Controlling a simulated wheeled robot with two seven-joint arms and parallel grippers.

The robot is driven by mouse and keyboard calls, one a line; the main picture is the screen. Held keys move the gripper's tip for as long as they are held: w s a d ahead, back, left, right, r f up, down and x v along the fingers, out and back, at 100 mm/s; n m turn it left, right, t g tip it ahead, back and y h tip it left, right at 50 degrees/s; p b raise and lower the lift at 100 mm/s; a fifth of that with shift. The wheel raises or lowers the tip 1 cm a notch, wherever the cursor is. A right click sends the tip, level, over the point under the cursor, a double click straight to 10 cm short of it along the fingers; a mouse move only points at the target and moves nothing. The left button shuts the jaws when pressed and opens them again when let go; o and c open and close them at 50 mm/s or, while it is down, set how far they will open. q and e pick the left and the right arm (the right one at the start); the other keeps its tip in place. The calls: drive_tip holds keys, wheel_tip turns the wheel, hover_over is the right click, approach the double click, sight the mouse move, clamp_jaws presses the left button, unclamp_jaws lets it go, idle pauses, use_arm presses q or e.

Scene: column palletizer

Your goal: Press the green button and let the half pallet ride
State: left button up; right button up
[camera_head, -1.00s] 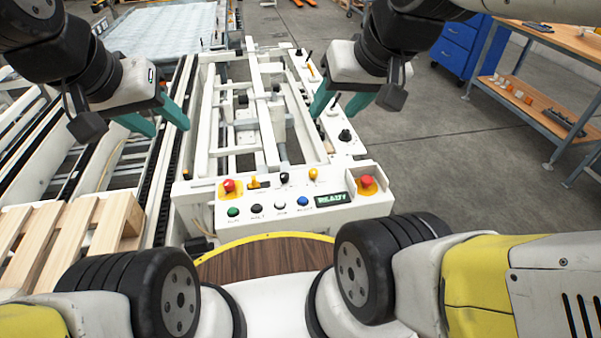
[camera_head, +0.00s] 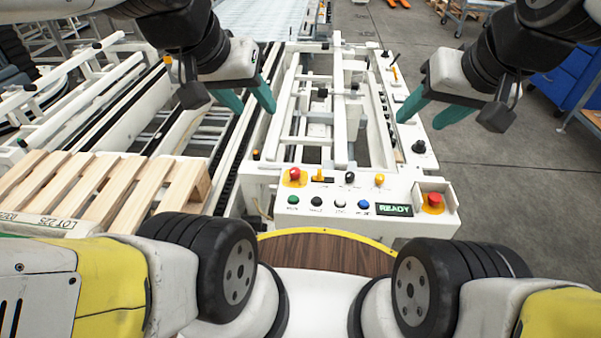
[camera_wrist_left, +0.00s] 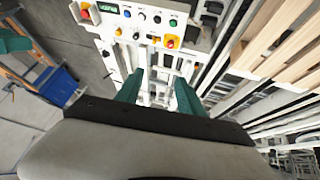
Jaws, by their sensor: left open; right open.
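The green button (camera_head: 293,199) is at the left end of the lower row on the white control panel (camera_head: 330,215), with black, white and blue buttons beside it. It also shows in the left wrist view (camera_wrist_left: 173,22). A small display (camera_head: 395,210) reads READY. The wooden half pallet (camera_head: 110,190) lies on the conveyor at the left, partly hidden by my arm. My left gripper (camera_head: 250,100) is open and empty above the machine, beyond the panel and apart from the button. My right gripper (camera_head: 423,111) is open and empty above the machine's right side.
Red mushroom buttons (camera_head: 295,175) and (camera_head: 433,200) sit on the panel, with a yellow switch (camera_head: 380,180) nearby. White conveyor rails (camera_head: 240,130) run along the left. A blue cabinet (camera_head: 570,85) stands at the right. The grey floor between is clear.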

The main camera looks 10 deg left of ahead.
idle(0.3)
use_arm(q)
clamp_jaws()
idle(1.6)
